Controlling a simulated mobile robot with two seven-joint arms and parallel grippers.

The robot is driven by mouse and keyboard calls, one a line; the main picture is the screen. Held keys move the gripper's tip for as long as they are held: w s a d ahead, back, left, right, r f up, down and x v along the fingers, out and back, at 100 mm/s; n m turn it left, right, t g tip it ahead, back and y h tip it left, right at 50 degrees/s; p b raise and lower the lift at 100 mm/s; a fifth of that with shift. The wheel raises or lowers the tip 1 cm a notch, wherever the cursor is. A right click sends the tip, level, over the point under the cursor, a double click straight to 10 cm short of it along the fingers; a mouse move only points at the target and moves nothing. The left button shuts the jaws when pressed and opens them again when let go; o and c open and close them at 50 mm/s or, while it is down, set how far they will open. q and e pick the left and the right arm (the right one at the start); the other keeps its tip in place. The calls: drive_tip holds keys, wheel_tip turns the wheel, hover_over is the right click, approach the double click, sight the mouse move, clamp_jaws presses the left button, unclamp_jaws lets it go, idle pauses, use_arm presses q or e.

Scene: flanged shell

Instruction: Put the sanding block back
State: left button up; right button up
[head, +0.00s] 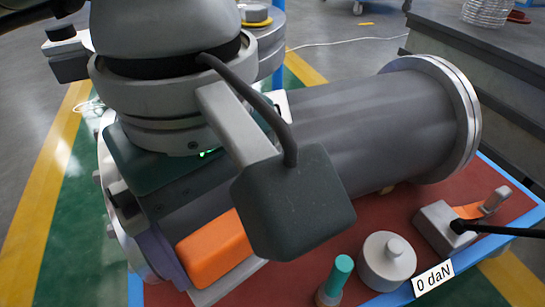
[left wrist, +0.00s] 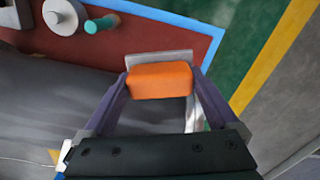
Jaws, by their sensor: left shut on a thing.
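The sanding block appears to be the orange block (head: 213,248) with a flat grey plate along its outer side, at the lower left of the head view. In the left wrist view the orange block (left wrist: 160,80) sits between the two purple fingers of my left gripper (left wrist: 159,95), which is shut on it. The grey plate (left wrist: 160,57) shows just beyond it. In the head view my left gripper (head: 190,250) is partly hidden by its own wrist. The block is beside the grey flanged shell (head: 380,125); I cannot tell whether they touch. My right gripper is not in view.
The red surface (head: 410,205) has a blue rim. On it stand a round grey knobbed piece (head: 387,262), a teal-topped peg (head: 336,278) and a grey device (head: 440,228) with a black rod. A "0 daN" label (head: 433,280) is at the rim. A dark bench (head: 465,60) stands right.

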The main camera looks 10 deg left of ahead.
sight(231, 262)
use_arm(q)
drive_tip(key=f, duration=0.1)
drive_tip(key=f+b, duration=0.1)
drive_tip(key=f, duration=0.1)
drive_tip(key=shift+s+d+f+n+b, duration=0.25)
drive_tip(key=shift+f+n+b, duration=0.05)
drive_tip(key=shift+f, duration=0.05)
wheel_tip(231, 262, down, 16)
drive_tip(key=b, duration=0.9)
drive_tip(key=shift+f+b, duration=0.15)
drive_tip(key=shift+b, duration=0.25)
drive_tip(key=shift+f+b, duration=1.5)
drive_tip(key=shift+f, duration=0.65)
drive_tip(key=o, duration=0.9)
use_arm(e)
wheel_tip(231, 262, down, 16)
use_arm(q)
drive_tip(key=shift+o, duration=0.2)
drive_tip(key=shift+r, duration=0.15)
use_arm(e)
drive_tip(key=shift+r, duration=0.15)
use_arm(q)
wheel_tip(231, 262, up, 12)
drive_tip(key=p, duration=0.9)
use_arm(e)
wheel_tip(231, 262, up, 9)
